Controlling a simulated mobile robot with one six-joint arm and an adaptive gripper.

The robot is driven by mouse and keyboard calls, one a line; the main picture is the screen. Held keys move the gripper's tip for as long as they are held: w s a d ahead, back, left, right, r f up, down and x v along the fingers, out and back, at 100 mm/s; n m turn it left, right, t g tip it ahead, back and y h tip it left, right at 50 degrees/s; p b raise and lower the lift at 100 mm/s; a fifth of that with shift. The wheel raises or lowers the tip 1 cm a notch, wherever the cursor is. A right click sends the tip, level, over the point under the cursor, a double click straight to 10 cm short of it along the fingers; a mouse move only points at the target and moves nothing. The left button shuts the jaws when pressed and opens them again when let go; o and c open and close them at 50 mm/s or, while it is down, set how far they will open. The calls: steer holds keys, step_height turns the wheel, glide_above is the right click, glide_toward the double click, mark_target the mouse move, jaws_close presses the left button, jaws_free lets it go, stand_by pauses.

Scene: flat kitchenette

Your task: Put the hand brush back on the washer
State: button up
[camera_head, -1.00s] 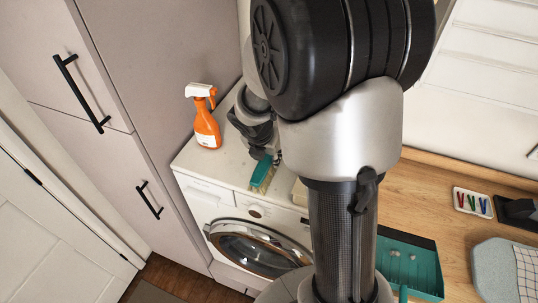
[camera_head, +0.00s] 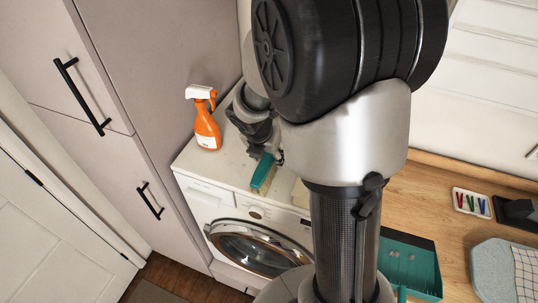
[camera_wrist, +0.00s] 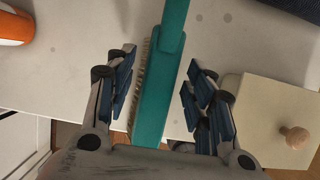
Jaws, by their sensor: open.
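The hand brush (camera_head: 263,173), teal with pale bristles, is at the front edge area of the white washer's top (camera_head: 218,160). In the wrist view the brush (camera_wrist: 157,100) runs lengthwise between the fingers, bristles toward the left. My gripper (camera_wrist: 161,58) is open, with a finger on each side of the brush and gaps visible between them. In the head view my gripper (camera_head: 267,145) is at the handle end of the brush and hides part of it. Whether the brush rests fully on the top is hard to tell.
An orange spray bottle (camera_head: 207,122) stands at the left on the washer. A cream box with a wooden knob (camera_wrist: 270,122) sits right of my gripper. A wooden counter (camera_head: 420,190) with a teal tray (camera_head: 425,270) lies to the right; a tall cabinet (camera_head: 165,70) is at the left.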

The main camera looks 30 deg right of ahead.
steer(key=p+v, duration=0.2)
steer(key=v, duration=0.9)
steer(key=s+a+r+m+t+y, duration=0.1)
steer(key=s+a+r+m, duration=0.3)
steer(key=s+m, duration=0.5)
steer(key=s+a+r+m+y, duration=0.2)
steer(key=s+a+r+m, duration=0.2)
steer(key=m, duration=1.2)
steer(key=s+a, duration=0.3)
steer(key=s, duration=0.2)
steer(key=shift+s+m+t+y, duration=0.3)
steer(key=shift+t, duration=0.1)
step_height(320, 180, down, 18)
steer(key=b, duration=1.8)
